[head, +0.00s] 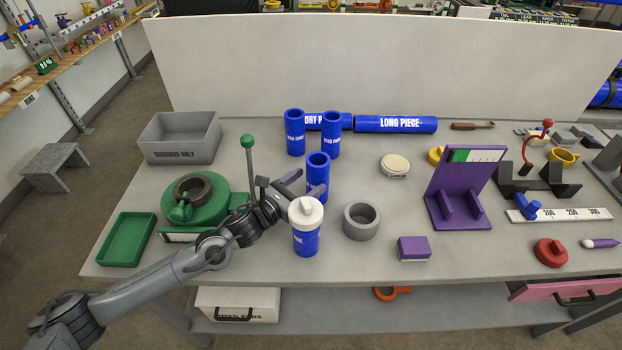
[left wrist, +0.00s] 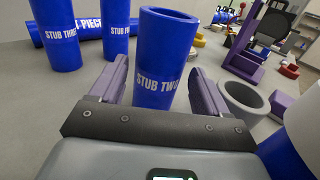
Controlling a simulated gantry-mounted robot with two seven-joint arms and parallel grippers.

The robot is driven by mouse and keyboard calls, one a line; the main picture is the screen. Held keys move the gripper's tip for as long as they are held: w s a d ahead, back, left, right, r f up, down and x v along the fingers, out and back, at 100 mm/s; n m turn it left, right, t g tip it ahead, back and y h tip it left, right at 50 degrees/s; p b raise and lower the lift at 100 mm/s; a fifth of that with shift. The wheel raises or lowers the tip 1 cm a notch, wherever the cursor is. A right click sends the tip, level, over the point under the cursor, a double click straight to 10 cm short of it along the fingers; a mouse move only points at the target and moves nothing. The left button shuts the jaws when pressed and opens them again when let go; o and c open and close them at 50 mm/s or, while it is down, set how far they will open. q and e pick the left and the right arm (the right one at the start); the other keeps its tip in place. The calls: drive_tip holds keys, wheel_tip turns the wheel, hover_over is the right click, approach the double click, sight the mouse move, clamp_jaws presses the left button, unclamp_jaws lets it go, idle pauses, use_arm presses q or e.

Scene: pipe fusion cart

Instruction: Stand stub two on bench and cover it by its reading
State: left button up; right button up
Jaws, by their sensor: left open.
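Stub two (head: 318,190) is a blue, hollow, open-topped cylinder standing upright on the bench (head: 268,262). Another blue stub with a white cap (head: 306,211) stands just in front. Stub three (head: 295,135) and another blue stub (head: 331,140) stand uncapped behind. A cream cap-like disc (head: 395,161) and a red knobbed cap (head: 550,252) lie to the right.
A grey ring (head: 361,220) sits right of the capped stub. A purple stand with a green-and-white scale (head: 458,190) and a purple block (head: 413,248) are farther right. A green turntable (head: 205,205), green tray (head: 126,238) and grey bin (head: 180,140) are left.

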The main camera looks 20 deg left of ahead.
use_arm(q)
drive_tip(key=v, duration=0.9)
drive_tip(key=shift+s+a, duration=0.2)
drive_tip(key=shift+s, duration=0.15)
